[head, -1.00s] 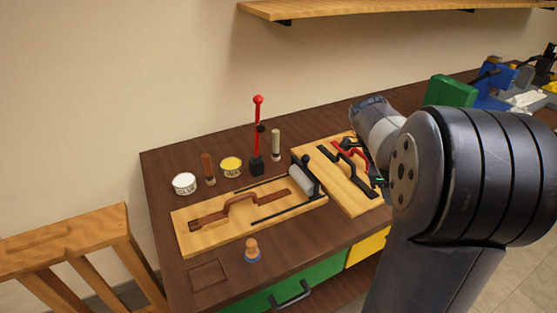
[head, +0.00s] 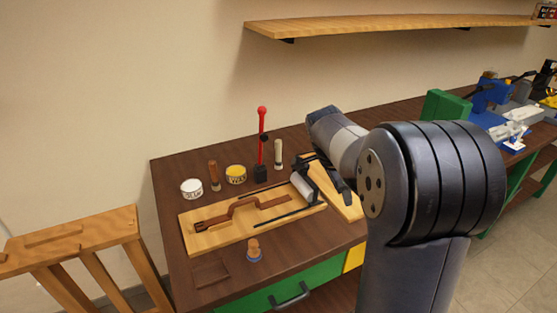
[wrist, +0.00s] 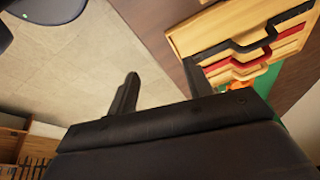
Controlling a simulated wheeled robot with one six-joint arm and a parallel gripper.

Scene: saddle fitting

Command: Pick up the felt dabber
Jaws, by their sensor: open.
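What looks like the felt dabber (head: 254,250), a small turned wooden knob on a blue-grey base, stands upright near the bench's front edge in the head view. It is just in front of the light wooden board with the brown strap.
A wooden board (head: 190,236) carries a brown strap and a roller. A white jar (head: 192,189), yellow jar (head: 236,175), brown stick (head: 214,175), pale stick (head: 278,153) and red lever (head: 262,140) stand behind it.

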